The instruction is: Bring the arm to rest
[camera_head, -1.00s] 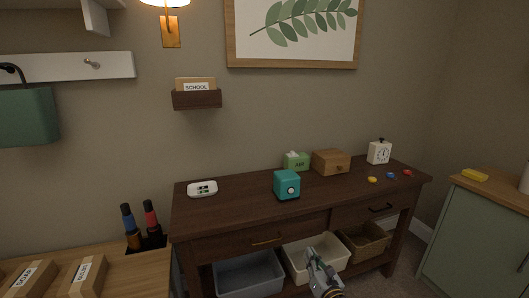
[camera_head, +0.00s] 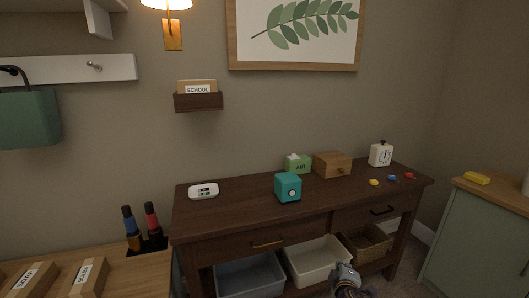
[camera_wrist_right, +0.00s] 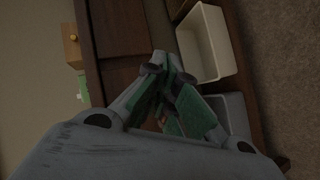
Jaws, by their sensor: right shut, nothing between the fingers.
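My right gripper (camera_head: 345,270) shows at the bottom of the head view, low in front of the dark wooden console table (camera_head: 235,215) and its white bin (camera_head: 318,258). In the right wrist view its green-padded fingers (camera_wrist_right: 166,62) meet at the tips, shut with nothing between them. Beyond them in that view are the table front and the white bin (camera_wrist_right: 208,45), apart from the fingers as far as I can tell. My left gripper is in neither view.
On the table stand a white digital device (camera_head: 203,191), a teal box (camera_head: 288,187), a green tissue box (camera_head: 298,163), a wooden box (camera_head: 332,165) and a white clock (camera_head: 380,154). Below are a grey bin (camera_head: 250,277) and a basket (camera_head: 367,243). A green cabinet (camera_head: 475,240) is at right.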

